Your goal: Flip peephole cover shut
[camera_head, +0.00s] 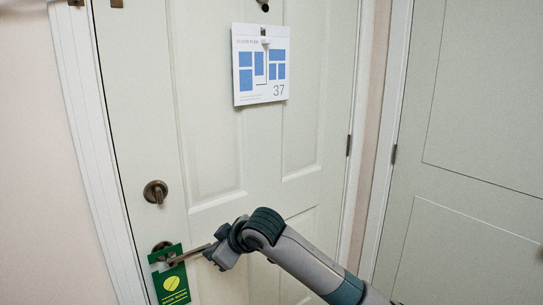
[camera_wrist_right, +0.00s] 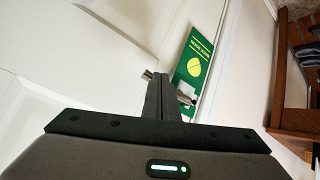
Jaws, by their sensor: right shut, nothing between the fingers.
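A small dark round fitting (camera_head: 264,5), which looks like the peephole with its cover, sits on the white door (camera_head: 215,150) at the top edge of the head view. It is partly cut off, so I cannot tell how its cover stands. My right gripper (camera_head: 207,253) is far below it, beside the lever handle (camera_head: 188,256). In the right wrist view its fingers (camera_wrist_right: 160,78) are together and empty, and they hide part of the lever (camera_wrist_right: 186,98). My left gripper is not in view.
A floor-plan sheet (camera_head: 261,68) hangs below the fitting. A green hanger (camera_head: 171,284) hangs at the lever and also shows in the right wrist view (camera_wrist_right: 194,58). A deadbolt knob (camera_head: 155,192) sits above the lever. Wooden furniture (camera_wrist_right: 297,90) stands at the right wrist view's right.

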